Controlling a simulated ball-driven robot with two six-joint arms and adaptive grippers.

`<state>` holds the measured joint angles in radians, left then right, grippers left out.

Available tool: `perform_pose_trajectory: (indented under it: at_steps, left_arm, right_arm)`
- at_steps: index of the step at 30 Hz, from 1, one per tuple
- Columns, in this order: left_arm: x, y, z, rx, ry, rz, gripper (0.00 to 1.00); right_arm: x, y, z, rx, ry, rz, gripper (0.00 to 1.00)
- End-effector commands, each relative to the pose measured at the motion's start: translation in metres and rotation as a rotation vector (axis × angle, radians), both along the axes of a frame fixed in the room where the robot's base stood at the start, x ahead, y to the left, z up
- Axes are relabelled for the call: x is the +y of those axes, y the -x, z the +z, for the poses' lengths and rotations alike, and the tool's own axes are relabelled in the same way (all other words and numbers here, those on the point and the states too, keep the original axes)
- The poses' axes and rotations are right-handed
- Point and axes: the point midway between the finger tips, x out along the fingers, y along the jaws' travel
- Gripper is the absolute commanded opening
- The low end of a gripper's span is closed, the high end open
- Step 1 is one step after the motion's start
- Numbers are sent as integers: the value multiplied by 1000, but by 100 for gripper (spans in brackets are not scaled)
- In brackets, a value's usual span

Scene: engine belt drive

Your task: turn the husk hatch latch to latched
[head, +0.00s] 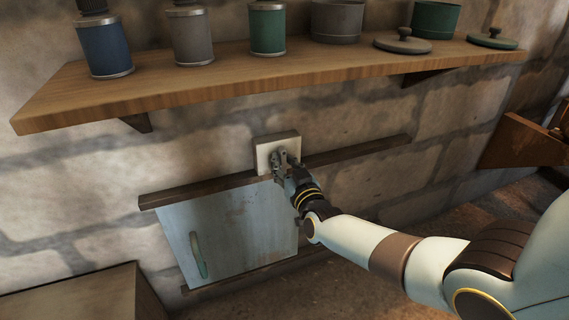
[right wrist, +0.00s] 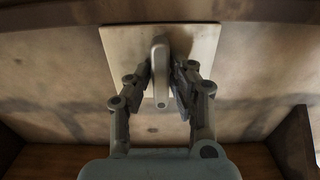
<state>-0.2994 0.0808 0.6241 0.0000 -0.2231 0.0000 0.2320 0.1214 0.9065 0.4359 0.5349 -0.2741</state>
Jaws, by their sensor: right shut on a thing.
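The latch has a pale square plate (head: 263,157) on the stone wall, just above the hatch. In the right wrist view the plate (right wrist: 190,45) carries a grey lever (right wrist: 159,62), which stands upright in that picture. My right gripper (head: 279,165) is at the plate with its fingers shut on the lever, one on each side; its fingers also show in the right wrist view (right wrist: 160,82). In the head view the gripper hides most of the lever. The pale blue hatch (head: 235,235) lies flat against the wall, with a green handle (head: 198,256) at its left. My left gripper is out of view.
A wooden shelf (head: 230,88) juts out above the latch, with several canisters and pots on it. Dark rails (head: 360,150) run along the hatch's top and bottom. A rusty brown piece (head: 523,143) stands at the right, and a box (head: 80,295) at lower left.

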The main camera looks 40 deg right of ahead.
Motion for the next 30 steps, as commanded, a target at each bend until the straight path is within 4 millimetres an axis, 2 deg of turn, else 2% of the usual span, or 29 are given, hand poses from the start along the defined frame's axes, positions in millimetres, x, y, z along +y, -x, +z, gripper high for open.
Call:
perform_pose_trajectory:
  at_steps: [1,5,13,16,20,27,30]
  left_arm:
    - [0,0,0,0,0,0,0]
    - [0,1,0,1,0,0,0]
    - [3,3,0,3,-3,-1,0]
    - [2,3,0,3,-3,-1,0]
    - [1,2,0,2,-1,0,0]
    - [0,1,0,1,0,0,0]
    - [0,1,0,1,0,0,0]
  right_arm:
    - [2,0,-1,2,-1,2,21]
    - [1,0,-1,2,-1,1,38]
    - [1,1,-1,2,-1,1,39]
    - [2,7,-1,2,-1,1,39]
    - [7,28,-2,2,-3,1,39]
    - [20,81,-2,3,-3,1,39]
    - [24,97,-1,3,-2,1,39]
